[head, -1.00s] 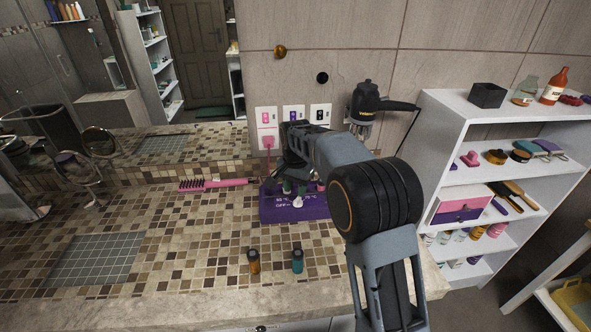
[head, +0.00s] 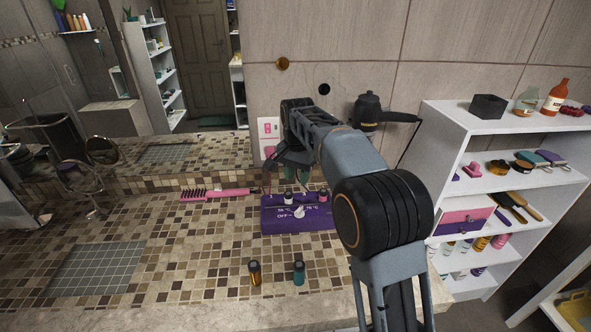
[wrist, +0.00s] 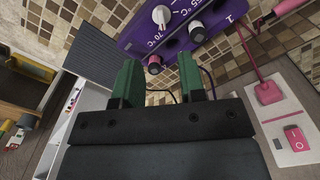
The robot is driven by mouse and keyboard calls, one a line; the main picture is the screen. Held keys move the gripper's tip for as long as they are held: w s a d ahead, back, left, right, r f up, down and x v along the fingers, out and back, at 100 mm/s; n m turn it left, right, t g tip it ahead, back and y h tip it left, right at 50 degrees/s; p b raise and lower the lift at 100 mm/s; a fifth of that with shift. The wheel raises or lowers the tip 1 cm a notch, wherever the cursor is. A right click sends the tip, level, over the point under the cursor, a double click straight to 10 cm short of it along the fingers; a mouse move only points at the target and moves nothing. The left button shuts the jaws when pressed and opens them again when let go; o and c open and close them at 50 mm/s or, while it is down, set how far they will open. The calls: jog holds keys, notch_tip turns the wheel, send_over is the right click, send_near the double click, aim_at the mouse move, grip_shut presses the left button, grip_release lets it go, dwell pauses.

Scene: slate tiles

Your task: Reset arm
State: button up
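My gripper (head: 289,172) is raised in front of the tiled wall, above the purple control box (head: 272,222) on the counter. In the wrist view, the two green fingers of my gripper (wrist: 159,80) stand well apart with nothing between them. The purple box (wrist: 138,33) has a white dial (wrist: 162,15), and small dark-and-pink knobs beside it. The box is apart from the fingers. A pink plug (wrist: 268,92) with a cord sits at a wall plate with a pink switch (wrist: 296,138).
A pink hairbrush (head: 228,191) lies left of the box. An amber bottle (head: 254,272) and a teal bottle (head: 298,272) stand near the counter's front edge. A hair dryer (head: 368,110) hangs on the wall. A white shelf (head: 450,125) stands right.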

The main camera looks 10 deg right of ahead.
jog(key=s+d+f+n, duration=0.1)
jog(key=s+f+n, duration=0.3)
jog(key=f+n, duration=0.1)
jog(key=s+d+n+t, duration=0.1)
jog(key=s+d, duration=0.3)
jog(key=s, duration=0.7)
jog(key=s+d+n+t, duration=0.1)
jog(key=s+d+t, duration=0.2)
jog(key=s, duration=0.7)
jog(key=shift+s+d+r, duration=0.35)
jog(key=shift+d, duration=0.2)
